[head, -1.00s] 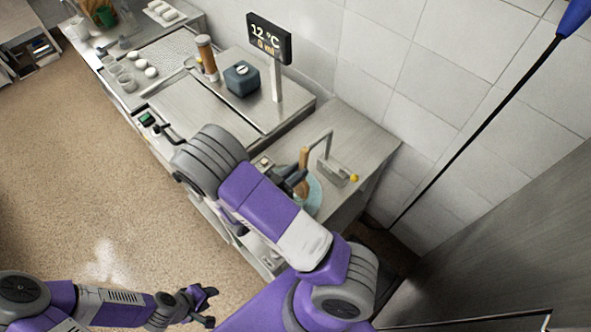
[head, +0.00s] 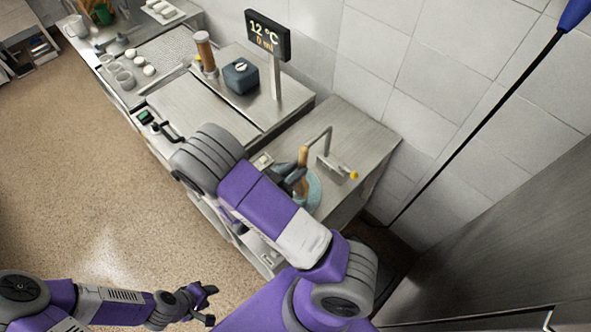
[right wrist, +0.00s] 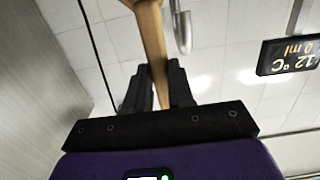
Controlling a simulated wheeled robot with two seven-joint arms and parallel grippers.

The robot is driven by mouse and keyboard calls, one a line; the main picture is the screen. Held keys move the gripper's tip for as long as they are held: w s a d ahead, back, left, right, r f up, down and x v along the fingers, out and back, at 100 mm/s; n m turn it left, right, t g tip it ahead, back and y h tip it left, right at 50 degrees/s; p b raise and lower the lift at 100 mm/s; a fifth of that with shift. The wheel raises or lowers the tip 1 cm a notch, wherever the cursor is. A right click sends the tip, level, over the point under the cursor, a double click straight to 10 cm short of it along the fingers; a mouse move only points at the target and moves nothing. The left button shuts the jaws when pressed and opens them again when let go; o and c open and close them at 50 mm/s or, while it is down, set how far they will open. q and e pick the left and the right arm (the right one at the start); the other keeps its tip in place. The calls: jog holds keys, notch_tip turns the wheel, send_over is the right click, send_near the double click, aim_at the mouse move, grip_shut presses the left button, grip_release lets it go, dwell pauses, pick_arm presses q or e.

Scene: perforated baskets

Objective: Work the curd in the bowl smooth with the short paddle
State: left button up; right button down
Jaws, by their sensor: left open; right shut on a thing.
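The short paddle shows as a light wooden handle (head: 303,157), standing roughly upright over the bowl. My right gripper (head: 294,178) is shut on this handle; the right wrist view also shows the wooden handle (right wrist: 151,42) between the dark fingers (right wrist: 157,85). The pale blue-green bowl (head: 315,191) sits on the steel counter beside the tap, partly hidden by my right arm. The paddle's lower end and the curd are hidden, so I cannot tell how the curd looks. My left gripper (head: 203,301) is open and empty, low over the floor, away from the counter.
A tap (head: 327,143) stands close behind the paddle. A display on a post (head: 268,36) reads 12 °C and 0 ml. Tiled wall is behind; open floor lies left.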

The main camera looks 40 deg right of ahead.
jog(key=shift+f+b, duration=0.45)
jog(key=shift+f, duration=0.25)
jog(key=shift+s, duration=0.15)
dwell(0.3)
jog(key=shift+s, duration=0.35)
jog(key=shift+w, duration=0.15)
jog(key=shift+w+r+p, duration=0.15)
jog(key=shift+w+p, duration=0.2)
jog(key=shift+w, duration=0.25)
jog(key=shift+s, duration=0.1)
jog(key=shift+s, duration=0.65)
